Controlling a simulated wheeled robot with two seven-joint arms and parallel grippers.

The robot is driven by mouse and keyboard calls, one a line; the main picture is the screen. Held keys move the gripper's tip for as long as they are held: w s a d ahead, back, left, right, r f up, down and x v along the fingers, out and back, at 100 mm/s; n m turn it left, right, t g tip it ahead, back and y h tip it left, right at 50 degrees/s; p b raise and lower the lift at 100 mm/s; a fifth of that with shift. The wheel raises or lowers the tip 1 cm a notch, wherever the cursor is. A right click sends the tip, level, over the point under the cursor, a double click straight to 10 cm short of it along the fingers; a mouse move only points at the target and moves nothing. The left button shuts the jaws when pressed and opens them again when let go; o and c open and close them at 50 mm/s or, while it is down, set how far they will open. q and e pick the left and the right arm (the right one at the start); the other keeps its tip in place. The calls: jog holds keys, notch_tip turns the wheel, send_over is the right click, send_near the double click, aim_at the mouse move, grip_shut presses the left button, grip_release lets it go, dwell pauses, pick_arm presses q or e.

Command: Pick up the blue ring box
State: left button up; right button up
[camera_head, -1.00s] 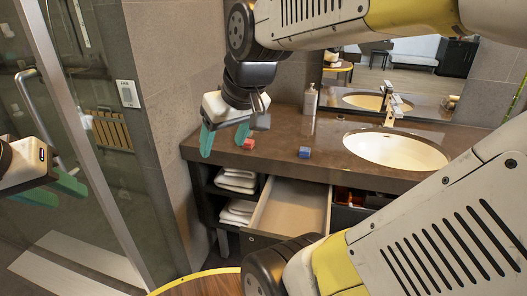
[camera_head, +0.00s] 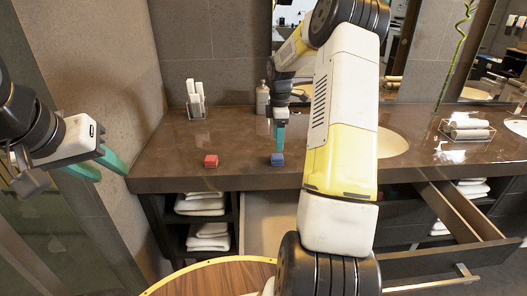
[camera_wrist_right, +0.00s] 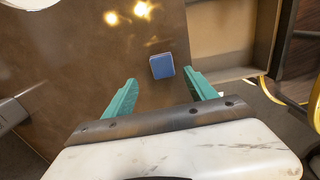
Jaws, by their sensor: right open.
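The blue ring box (camera_head: 277,159) sits near the front edge of the brown vanity counter. My right gripper (camera_head: 279,138) points down just above and behind it, with its teal fingers apart. In the right wrist view the blue ring box (camera_wrist_right: 162,66) lies just beyond the open fingertips (camera_wrist_right: 160,77), nearer the right finger, with nothing between the fingers. I cannot tell whether a finger touches it. My left gripper (camera_head: 102,166) is at the far left, away from the counter, its two teal fingers apart and empty.
A red box (camera_head: 211,161) sits left of the blue one on the counter (camera_head: 165,160). A soap bottle (camera_head: 262,98) and a clear holder (camera_head: 197,108) stand at the back. Drawers below are open (camera_head: 465,225). A round wooden table (camera_head: 215,277) is in front.

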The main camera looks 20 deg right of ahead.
aim_at(277, 156)
jog(key=f, duration=0.7)
jog(key=shift+s+a+f, duration=0.1)
jog(key=shift+s+f, duration=0.1)
grip_shut()
